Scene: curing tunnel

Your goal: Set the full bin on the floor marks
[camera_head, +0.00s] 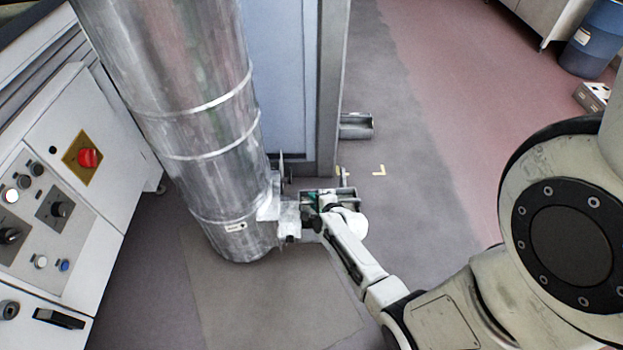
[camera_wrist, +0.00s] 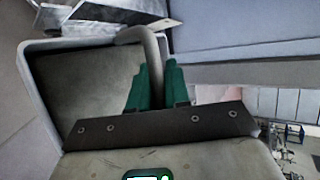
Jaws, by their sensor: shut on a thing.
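The bin (camera_head: 345,191) is a grey metal box at the foot of the large duct, mostly hidden by my arm. In the wrist view the bin (camera_wrist: 36,92) has a pale rim, a dark grey-brown inside and a curved grey handle (camera_wrist: 150,42). I cannot tell its fill level. My gripper (camera_head: 318,200) is beside the duct; in the wrist view its green fingers (camera_wrist: 158,82) are shut on the bin's handle. Yellow corner floor marks (camera_head: 379,170) lie beyond the bin to the right, with nothing seen on them. I cannot tell whether the bin touches the floor.
The wide metal duct (camera_head: 205,120) stands close left of my gripper. A blue-grey panel with a grey post (camera_head: 328,90) is behind it. Another grey metal container (camera_head: 356,126) lies beyond the marks. A control cabinet (camera_head: 75,190) is at left.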

